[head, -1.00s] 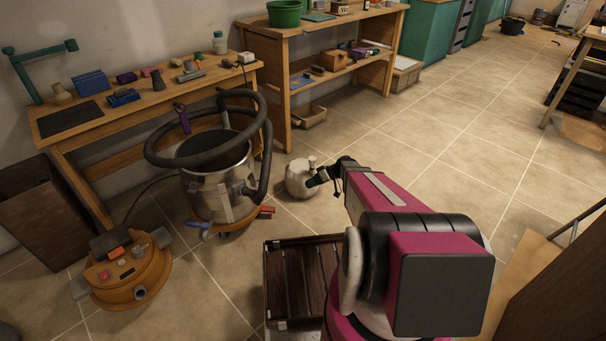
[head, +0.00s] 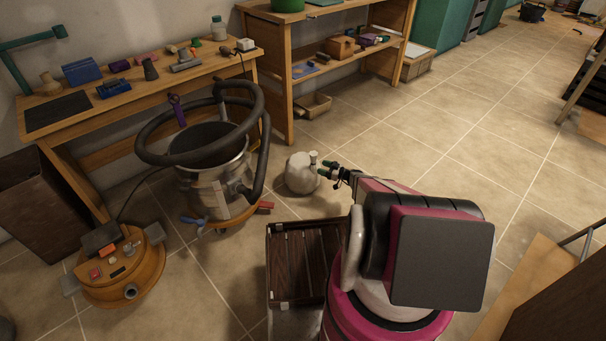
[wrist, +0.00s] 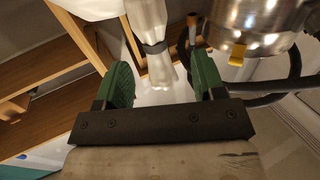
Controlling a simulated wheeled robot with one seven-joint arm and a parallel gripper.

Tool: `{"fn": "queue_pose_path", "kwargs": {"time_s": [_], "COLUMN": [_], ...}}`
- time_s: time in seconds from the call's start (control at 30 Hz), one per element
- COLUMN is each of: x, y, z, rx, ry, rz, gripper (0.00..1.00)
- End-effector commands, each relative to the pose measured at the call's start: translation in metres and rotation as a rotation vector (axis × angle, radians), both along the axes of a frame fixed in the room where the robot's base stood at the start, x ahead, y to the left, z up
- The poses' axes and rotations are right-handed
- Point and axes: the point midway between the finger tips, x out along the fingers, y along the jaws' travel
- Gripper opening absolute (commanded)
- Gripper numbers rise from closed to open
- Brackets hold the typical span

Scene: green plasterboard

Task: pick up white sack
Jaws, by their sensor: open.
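The white sack (head: 298,176) stands upright on the tiled floor in the head view, a round bag with a narrow tied neck at its upper right. My gripper (head: 327,172) has green fingertips and is just right of the neck, pointing toward it. In the wrist view my gripper (wrist: 164,86) is open, one green finger on each side. The pale tied neck of the sack (wrist: 151,28) with a dark band shows ahead between the fingers. I cannot tell whether either finger touches it.
A vacuum drum (head: 215,185) with a thick dark hose stands close left of the sack. A slatted dark crate (head: 300,262) is in front. An orange vacuum head (head: 125,270) lies at left. Wooden benches (head: 150,105) line the wall.

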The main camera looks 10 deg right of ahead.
Motion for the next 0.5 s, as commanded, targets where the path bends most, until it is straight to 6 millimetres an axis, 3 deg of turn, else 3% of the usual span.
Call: {"fn": "queue_pose_path", "kwargs": {"time_s": [0.5], "x": [0.035], "y": [0.041], "z": [0.004], "rx": [0.0], "ry": [0.001], "rz": [0.002], "gripper": [0.63]}}
